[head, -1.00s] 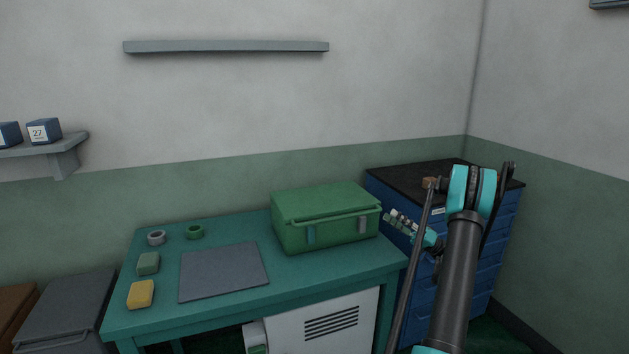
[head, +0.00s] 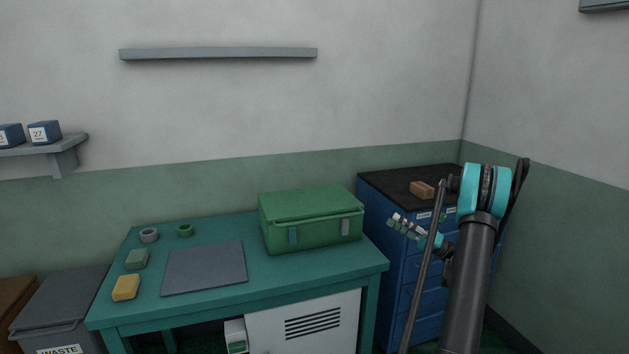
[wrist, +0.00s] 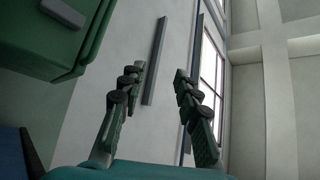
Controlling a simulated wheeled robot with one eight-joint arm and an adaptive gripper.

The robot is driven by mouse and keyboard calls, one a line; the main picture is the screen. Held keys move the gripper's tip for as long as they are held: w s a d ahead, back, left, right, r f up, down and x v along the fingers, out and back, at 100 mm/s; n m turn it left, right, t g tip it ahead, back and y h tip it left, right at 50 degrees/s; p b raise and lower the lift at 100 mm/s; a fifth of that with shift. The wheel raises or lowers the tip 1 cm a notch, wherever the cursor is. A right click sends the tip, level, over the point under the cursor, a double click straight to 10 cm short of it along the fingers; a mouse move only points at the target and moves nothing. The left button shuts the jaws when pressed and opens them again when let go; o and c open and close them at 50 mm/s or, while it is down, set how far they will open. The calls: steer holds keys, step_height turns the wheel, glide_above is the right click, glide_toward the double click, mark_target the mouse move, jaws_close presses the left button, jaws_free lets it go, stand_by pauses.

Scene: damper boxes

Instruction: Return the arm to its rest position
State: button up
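My arm rises at the right of the head view, its elbow bent in front of the blue drawer cabinet. My gripper (head: 405,228) is small in the head view, between the green box and the cabinet front, pointing left. In the wrist view my gripper (wrist: 160,88) shows two fingers spread well apart with nothing between them. Behind the fingers are the wall and a window.
A closed green box (head: 312,222) stands on the teal table (head: 205,313), left of my gripper. The blue cabinet (head: 378,215) carries a brown block (head: 422,190). A grey mat (head: 205,268), yellow sponge (head: 126,288) and tape rolls lie farther left. A waste bin (head: 58,305) stands beside the table.

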steer(key=s+a+m+g+h, duration=0.1)
steer(key=a+h, duration=0.2)
steer(key=a, duration=0.3)
steer(key=s+a+m+h, duration=0.2)
steer(key=a+h, duration=0.1)
steer(key=a, duration=0.4)
steer(key=s+a+f+g+h, duration=0.25)
steer(key=s+a+h, duration=0.25)
steer(key=s, duration=0.3)
steer(key=s+d+f+h, duration=0.3)
steer(key=s, duration=0.4)
steer(key=s+d+f+h, duration=0.2)
steer(key=s+f+h, duration=0.1)
steer(key=s, duration=0.5)
steer(key=s+d+f+h, duration=0.3)
steer(key=s+f+h, duration=0.1)
steer(key=s, duration=0.4)
steer(key=shift+d+t+h, duration=0.3)
steer(key=shift+t+h, duration=0.15)
steer(key=shift+h, duration=0.15)
